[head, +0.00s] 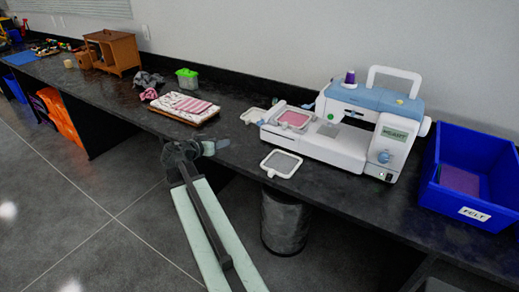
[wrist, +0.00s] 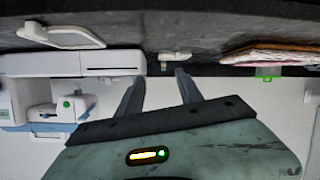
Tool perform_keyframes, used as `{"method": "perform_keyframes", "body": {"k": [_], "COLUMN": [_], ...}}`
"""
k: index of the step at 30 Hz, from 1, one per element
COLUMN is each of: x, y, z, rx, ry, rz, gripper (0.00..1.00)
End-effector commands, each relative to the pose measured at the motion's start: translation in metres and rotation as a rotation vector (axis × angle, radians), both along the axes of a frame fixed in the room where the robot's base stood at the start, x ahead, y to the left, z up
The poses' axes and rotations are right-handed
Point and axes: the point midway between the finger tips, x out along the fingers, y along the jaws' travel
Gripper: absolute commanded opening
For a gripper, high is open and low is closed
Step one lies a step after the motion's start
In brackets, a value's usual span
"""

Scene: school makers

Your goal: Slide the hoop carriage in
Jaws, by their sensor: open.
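The white and blue embroidery machine (head: 365,120) stands on the dark counter. A hoop with pink fabric (head: 293,119) lies at the left end of its bed. A pale frame with a green dot (head: 252,114) sticks out left of it and looks like the hoop carriage; I cannot tell whether they are joined. The wrist view is upside down; there the frame (wrist: 172,55) appears edge-on beyond my fingertips. My gripper (head: 216,146) is open and empty at the counter's front edge, left of the machine and apart from the frame. It also shows in the wrist view (wrist: 158,76).
A loose white hoop (head: 281,163) lies at the counter's front edge, before the machine. A cloth stack (head: 185,108) and a green box (head: 187,78) stand to the left. A blue bin (head: 465,180) is at the right. A dark bin (head: 284,222) stands below the counter.

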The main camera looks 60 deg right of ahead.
Motion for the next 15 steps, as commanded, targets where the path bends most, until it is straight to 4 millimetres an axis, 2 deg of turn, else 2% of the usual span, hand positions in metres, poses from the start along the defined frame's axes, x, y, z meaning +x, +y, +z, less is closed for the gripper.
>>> {"method": "perform_keyframes", "body": {"k": [1,3,6,9,15], "x": [-0.016,-0.033,-0.051,-0.06,-0.061], "y": [-0.038,-0.074,-0.107,-0.121,-0.126], "z": [-0.025,-0.019,-0.011,-0.003,0.004], "rx": [-0.093,-0.206,-0.314,-0.369,-0.385], "ry": [-0.055,-0.124,-0.186,-0.217,-0.227], "rz": [-0.044,-0.077,-0.091,-0.09,-0.089], "gripper": [0.43,0.43,0.43,0.43,0.43]}}
